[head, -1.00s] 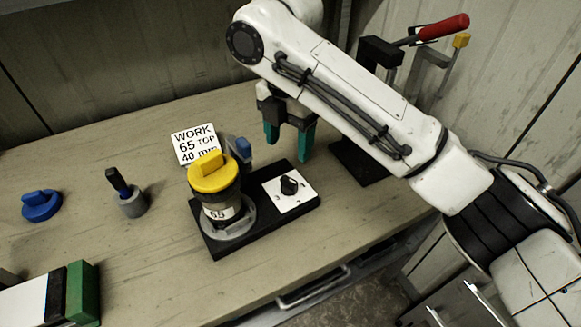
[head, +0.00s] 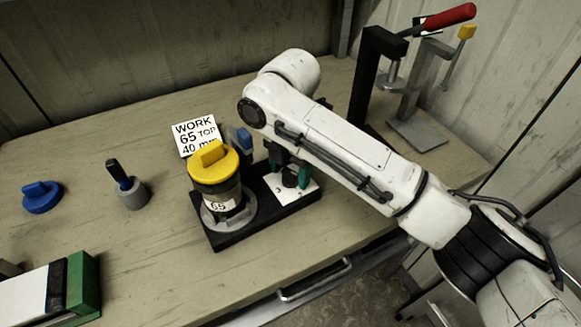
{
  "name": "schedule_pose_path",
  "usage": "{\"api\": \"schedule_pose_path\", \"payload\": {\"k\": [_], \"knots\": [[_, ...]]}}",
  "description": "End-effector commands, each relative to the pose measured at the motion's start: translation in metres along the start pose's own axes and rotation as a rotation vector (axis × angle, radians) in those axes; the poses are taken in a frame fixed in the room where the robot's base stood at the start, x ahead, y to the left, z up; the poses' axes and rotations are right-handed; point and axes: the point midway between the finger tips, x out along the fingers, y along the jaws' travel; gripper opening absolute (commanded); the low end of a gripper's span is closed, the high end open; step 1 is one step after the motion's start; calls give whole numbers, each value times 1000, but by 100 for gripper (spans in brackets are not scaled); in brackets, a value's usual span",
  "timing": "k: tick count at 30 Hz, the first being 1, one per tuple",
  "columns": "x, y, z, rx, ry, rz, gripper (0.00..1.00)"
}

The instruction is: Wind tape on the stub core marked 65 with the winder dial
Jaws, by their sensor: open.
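The stub core marked 65 (head: 222,204) stands upright in a grey ring on the black winder base (head: 231,238), with a yellow cap (head: 212,166) on top. The black winder dial (head: 290,178) sits on a white plate (head: 311,189) at the right of the base. My gripper (head: 289,172) is open, its green fingertips pointing down on either side of the dial. My arm covers part of the plate. Whether the fingers touch the dial cannot be told.
A sign (head: 197,136) reading "WORK 65 TOP 40 mm" stands behind the core. A blue part (head: 240,139) is beside it. A grey cup with a black handle (head: 132,193), a blue cap (head: 42,197) and a green-ended block (head: 83,286) lie left. Clamps (head: 373,80) stand at the back right.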

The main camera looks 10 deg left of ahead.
Motion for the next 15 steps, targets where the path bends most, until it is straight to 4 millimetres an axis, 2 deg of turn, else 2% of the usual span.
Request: {"api": "schedule_pose_path", "payload": {"k": [5,15], "knots": [[0,0,0,1,0,0,66],[0,0,0,1,0,0,33]]}}
